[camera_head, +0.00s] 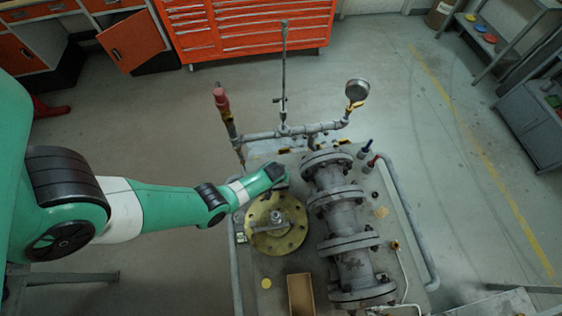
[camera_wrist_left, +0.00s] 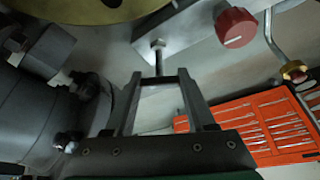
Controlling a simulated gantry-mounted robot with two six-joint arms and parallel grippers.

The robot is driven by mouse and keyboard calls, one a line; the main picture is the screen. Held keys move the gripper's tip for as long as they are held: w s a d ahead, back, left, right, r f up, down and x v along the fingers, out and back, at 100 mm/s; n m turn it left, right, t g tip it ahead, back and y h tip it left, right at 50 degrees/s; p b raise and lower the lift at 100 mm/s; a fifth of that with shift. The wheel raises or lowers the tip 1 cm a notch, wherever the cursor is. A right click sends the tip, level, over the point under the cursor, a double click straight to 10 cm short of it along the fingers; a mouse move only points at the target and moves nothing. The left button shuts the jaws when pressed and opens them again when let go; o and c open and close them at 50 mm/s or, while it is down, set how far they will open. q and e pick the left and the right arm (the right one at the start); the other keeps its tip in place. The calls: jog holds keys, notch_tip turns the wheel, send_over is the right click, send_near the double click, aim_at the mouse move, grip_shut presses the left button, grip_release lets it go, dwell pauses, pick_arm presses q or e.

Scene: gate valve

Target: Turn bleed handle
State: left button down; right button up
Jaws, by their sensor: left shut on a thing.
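The bleed handle (camera_wrist_left: 158,79) is a small metal T-bar on a short stem under a grey metal block (camera_wrist_left: 185,30), seen in the left wrist view. My left gripper (camera_wrist_left: 158,83) is shut on the bar, one finger at each end of it. In the head view my left arm reaches in from the left. Its wrist ends just above the yellow round flange, beside the grey flanged pipe (camera_head: 345,215), and hides the handle and fingertips there. My right gripper is in neither view.
The yellow flange (camera_head: 285,235) lies below the wrist. A red knob (camera_wrist_left: 236,27) is close to the block. A pipe with a gauge (camera_head: 357,90) and a red-capped fitting (camera_head: 221,100) stands behind. Orange cabinets (camera_head: 245,30) line the back; the floor between is clear.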

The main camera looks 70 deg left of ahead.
pick_arm(q)
jog(key=m+t+h, duration=0.1)
jog(key=m, duration=0.3)
jog(key=shift+m, duration=0.3)
jog(key=m+h+b, duration=0.1)
jog(key=m+h, duration=0.1)
jog(key=m, duration=0.2)
jog(key=shift+t, duration=0.4)
jog(key=shift+m+h+b, duration=0.3)
jog(key=shift+m+h, duration=0.3)
jog(key=shift+m, duration=1.2)
jog(key=shift+c, duration=1.2)
grip_release()
